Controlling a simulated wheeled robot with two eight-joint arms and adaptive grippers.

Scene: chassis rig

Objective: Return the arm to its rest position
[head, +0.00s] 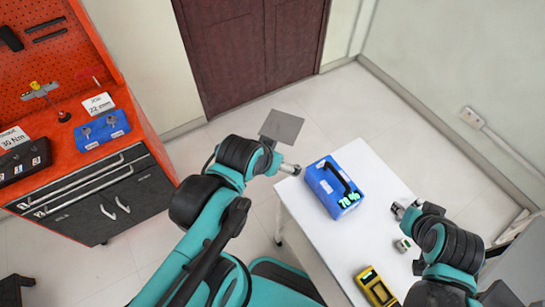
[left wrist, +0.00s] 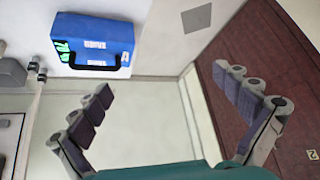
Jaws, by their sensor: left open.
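My left arm reaches up the middle of the head view, and its left gripper (head: 289,168) is beside the near left edge of the white table, left of the blue case. In the left wrist view the left gripper (left wrist: 165,95) has its two dark-padded fingers spread wide with nothing between them. My right gripper (head: 400,209) is over the right side of the table, small and partly hidden by its own arm; its jaw opening is unclear.
A blue case (head: 327,190) with a black handle and green digits sits on the white table (head: 375,170), and it also shows in the left wrist view (left wrist: 95,38). An orange tool bench (head: 75,140) stands left.

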